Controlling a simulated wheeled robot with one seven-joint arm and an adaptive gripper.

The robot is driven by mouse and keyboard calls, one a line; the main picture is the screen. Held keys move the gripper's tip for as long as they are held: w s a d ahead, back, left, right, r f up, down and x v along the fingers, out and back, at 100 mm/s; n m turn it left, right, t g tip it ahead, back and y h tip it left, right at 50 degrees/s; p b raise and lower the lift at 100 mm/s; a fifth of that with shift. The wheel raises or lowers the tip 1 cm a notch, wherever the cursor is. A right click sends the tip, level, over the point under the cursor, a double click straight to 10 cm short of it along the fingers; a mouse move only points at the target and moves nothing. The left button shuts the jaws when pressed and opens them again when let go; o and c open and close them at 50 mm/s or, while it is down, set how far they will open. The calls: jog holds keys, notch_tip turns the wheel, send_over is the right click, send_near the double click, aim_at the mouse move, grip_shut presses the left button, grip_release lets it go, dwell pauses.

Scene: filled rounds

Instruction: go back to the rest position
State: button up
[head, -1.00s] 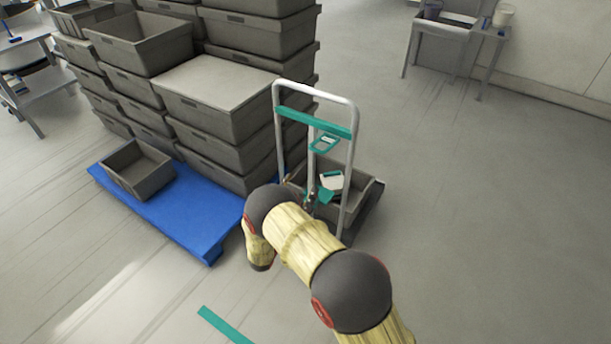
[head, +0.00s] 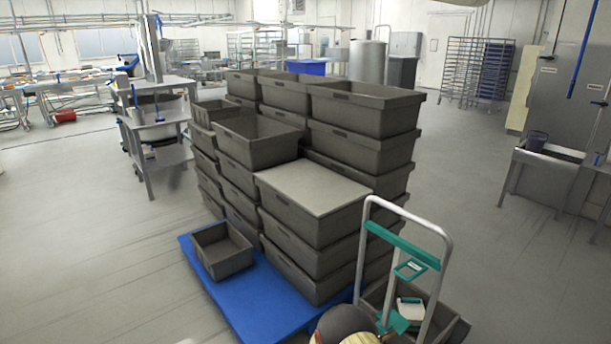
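My gripper is not in view. Only a dark rounded joint of my arm and a bit of its pale yellow link show at the bottom edge, in front of the hand cart. The hand cart (head: 446,262) has a bent metal handle and a teal crossbar. A grey crate (head: 450,328) stands low on it, with a white and teal object (head: 410,309) at its near side. Whether my gripper touches or holds anything is hidden.
A tall stack of grey crates (head: 290,205) stands on a blue pallet (head: 262,308), close to my arm. A small open crate (head: 222,250) sits on the pallet's left part. A steel sink (head: 541,176) stands at the right.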

jog(key=s+a+r+m+g+y+p, duration=0.1)
jog(key=s+r+m+g+y, duration=0.5)
jog(key=s, duration=0.4)
jog(key=s+a+r+m+g+y+p, duration=0.1)
jog(key=s+r+m+g+y, duration=0.3)
jog(key=s+m, duration=0.4)
jog(key=s+a+r+m+t+y+p, duration=0.1)
jog(key=s+a+r+m+y, duration=0.25)
jog(key=r, duration=0.35)
jog(key=s+a+r+m+t+y+p, duration=0.1)
jog(key=s+a+r+m+t+y, duration=0.15)
jog(key=s+a+r+y, duration=0.35)
notch_tip(320, 180, up, 16)
jog(key=s+d+m+t+h+p, duration=0.1)
jog(key=s+m+t, duration=0.1)
jog(key=t, duration=0.2)
jog(key=shift+s+f+t+p, duration=0.15)
jog(key=shift+f+t+p, duration=0.05)
jog(key=shift+t+p, duration=0.15)
